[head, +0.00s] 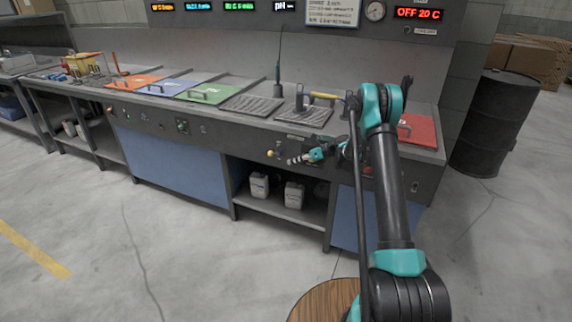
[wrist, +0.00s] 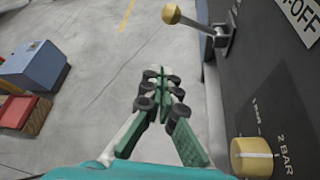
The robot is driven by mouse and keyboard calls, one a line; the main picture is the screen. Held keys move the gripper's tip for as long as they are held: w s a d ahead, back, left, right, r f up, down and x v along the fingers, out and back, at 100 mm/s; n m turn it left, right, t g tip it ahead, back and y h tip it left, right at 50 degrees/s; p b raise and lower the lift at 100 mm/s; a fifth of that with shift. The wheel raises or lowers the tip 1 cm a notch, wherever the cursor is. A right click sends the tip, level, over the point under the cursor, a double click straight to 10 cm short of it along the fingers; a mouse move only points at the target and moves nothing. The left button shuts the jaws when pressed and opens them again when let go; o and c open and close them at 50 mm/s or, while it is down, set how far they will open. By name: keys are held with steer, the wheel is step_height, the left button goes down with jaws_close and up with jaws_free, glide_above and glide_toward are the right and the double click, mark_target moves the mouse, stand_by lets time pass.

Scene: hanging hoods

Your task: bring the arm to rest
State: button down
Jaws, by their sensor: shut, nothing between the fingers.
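My gripper (head: 296,160) is in front of the bench's front panel in the head view, on the right half of the bench and below the worktop edge. In the wrist view my gripper (wrist: 163,76) has its green-and-black fingers together, with nothing between them. Grey floor shows behind them. My arm reaches from the lower right up over the bench front and bends down to the gripper. A lever with a yellow ball (wrist: 172,14) and a yellow knob (wrist: 251,157) are on the dark panel to the right of the fingers, apart from them.
The bench has orange (head: 134,82), blue (head: 166,87), green (head: 207,91) and red (head: 419,131) lids. White canisters (head: 294,195) stand on the shelf below. A black barrel (head: 495,122) stands at right. A round wooden top (head: 322,302) is at the bottom. The floor at left is open.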

steer(key=shift+d, duration=0.25)
steer(key=shift+r, duration=0.1)
steer(key=s+d+r+n+t+h, duration=0.1)
steer(key=s+d+r+n+h, duration=0.2)
steer(key=s+d+r+n, duration=0.5)
steer(key=s+d+r+n+h, duration=0.1)
steer(key=s+r+n+h, duration=0.25)
steer(key=s, duration=0.75)
steer(key=s+d+f+n+h, duration=0.1)
steer(key=s+d+n+h, duration=0.2)
steer(key=s, duration=1.1)
steer(key=s+d+f+n+t+h, duration=0.1)
steer(key=s+d+n+h, duration=0.2)
steer(key=s+d+n, duration=0.7)
steer(key=s, duration=0.4)
steer(key=shift+s+f, duration=0.15)
steer(key=shift+s, duration=0.2)
